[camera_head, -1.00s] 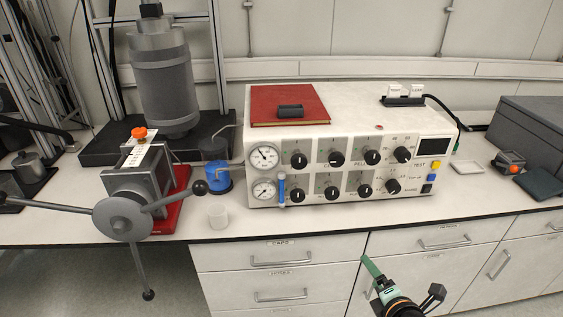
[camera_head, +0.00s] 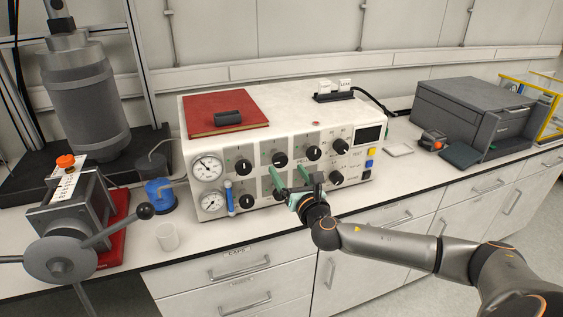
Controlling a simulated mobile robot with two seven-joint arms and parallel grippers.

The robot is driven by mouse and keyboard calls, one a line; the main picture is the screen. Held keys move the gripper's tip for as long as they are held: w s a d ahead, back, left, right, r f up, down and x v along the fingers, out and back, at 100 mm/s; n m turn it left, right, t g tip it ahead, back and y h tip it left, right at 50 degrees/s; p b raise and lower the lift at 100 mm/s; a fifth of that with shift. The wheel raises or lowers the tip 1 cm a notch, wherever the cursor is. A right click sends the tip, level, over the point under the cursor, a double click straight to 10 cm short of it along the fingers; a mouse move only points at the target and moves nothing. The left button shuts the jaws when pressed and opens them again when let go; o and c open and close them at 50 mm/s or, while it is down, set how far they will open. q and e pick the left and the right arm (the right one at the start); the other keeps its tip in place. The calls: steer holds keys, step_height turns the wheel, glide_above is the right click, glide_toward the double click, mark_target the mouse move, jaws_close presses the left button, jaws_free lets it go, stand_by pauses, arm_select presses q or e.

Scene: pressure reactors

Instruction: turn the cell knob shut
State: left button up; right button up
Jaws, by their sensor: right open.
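The control box (camera_head: 225,119) has a front panel with two rows of black knobs. The upper row includes a left knob (camera_head: 243,166), a second knob (camera_head: 280,158), a third knob (camera_head: 313,152) and a right knob (camera_head: 340,146). The lower row shows a left knob (camera_head: 246,202) and a right knob (camera_head: 336,177). The labels are too small to tell which is the cell knob. My right gripper (camera_head: 289,174) is open, its green fingers apart in front of the lower row's middle, hiding part of it. I cannot tell whether it touches a knob. My left gripper is out of view.
Two gauges (camera_head: 207,167) and a blue tube (camera_head: 229,197) are on the panel's left. A red book (camera_head: 214,110) lies on the box. A handwheel press (camera_head: 62,255) and a small cup (camera_head: 167,236) stand left. Grey equipment (camera_head: 468,112) stands right.

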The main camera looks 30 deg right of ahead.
mark_target(281, 162)
steer(key=shift+x, duration=2.4)
jaws_close()
